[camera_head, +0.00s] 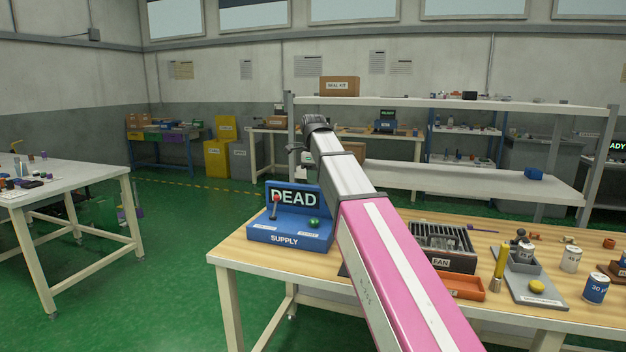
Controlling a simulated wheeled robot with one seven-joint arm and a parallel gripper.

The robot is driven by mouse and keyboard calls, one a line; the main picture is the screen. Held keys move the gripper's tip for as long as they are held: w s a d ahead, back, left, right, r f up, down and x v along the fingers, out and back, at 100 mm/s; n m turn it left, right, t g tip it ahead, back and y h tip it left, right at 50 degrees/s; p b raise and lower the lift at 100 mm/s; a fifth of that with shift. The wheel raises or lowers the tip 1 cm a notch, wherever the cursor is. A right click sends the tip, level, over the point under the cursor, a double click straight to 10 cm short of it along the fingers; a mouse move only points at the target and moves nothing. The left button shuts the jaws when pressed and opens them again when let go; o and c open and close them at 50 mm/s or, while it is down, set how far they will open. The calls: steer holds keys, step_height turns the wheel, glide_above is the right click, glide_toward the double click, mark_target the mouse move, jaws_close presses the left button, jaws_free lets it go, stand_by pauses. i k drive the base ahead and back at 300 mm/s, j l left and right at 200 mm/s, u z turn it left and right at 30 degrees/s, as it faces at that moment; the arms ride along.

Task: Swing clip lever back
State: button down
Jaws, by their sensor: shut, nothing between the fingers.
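On the right of the bench, a grey stand (537,288) carries a small grey block (524,265) with a labelled canister and dark rounded parts (520,238) on top.
A blue supply box (290,232) reading DEAD, with a red-knobbed lever and green button, stands at the bench's left. A FAN unit (443,246), an orange tray (466,288), a yellow tool (499,268) and labelled canisters (596,288) crowd the right. A shelf stands behind.

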mark_target(520, 232)
steer(key=k, duration=1)
